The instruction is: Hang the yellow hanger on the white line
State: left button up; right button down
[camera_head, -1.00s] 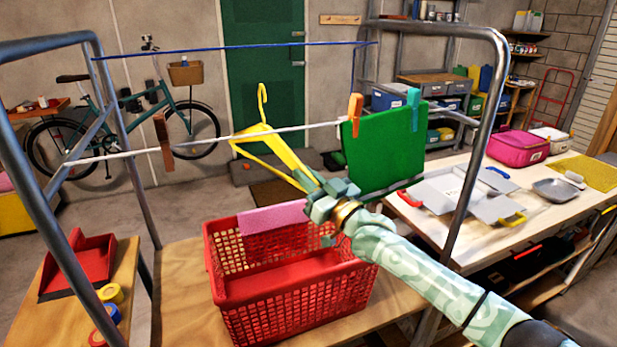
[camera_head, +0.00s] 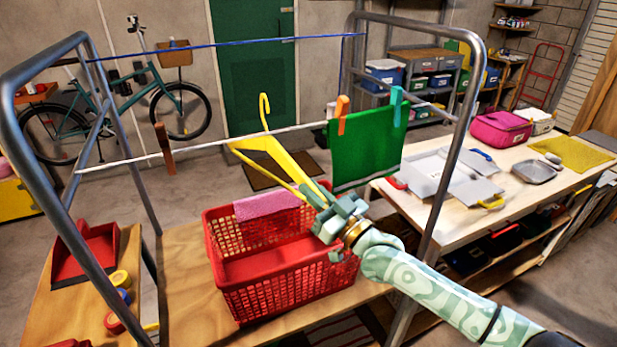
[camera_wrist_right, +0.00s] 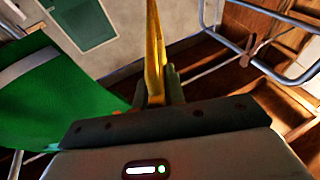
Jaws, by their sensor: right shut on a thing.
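The yellow hanger (camera_head: 275,152) is held in the air by its lower right corner, its hook pointing up. My right gripper (camera_head: 326,208) is shut on it, above the red basket. The white line (camera_head: 215,144) runs across the metal rack and crosses the picture near the hanger's neck. I cannot tell whether the hook is in front of or behind the line. In the right wrist view the hanger (camera_wrist_right: 155,52) rises from between my fingers (camera_wrist_right: 158,95). My left gripper is not in view.
A green cloth (camera_head: 365,150) hangs on the white line to the right, with an orange peg (camera_head: 342,113) and a teal peg (camera_head: 397,105). A brown peg (camera_head: 164,148) is at the left. A blue line (camera_head: 220,45) runs behind. The red basket (camera_head: 285,293) stands below.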

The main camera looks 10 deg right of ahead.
jog(key=s+d+f, duration=0.2)
jog(key=s+f, duration=0.2)
jog(key=s, duration=0.3)
jog(key=shift+d+p, duration=0.15)
jog(key=shift+p, duration=0.15)
dwell(0.4)
jog(key=c, duration=1.4)
grip_release()
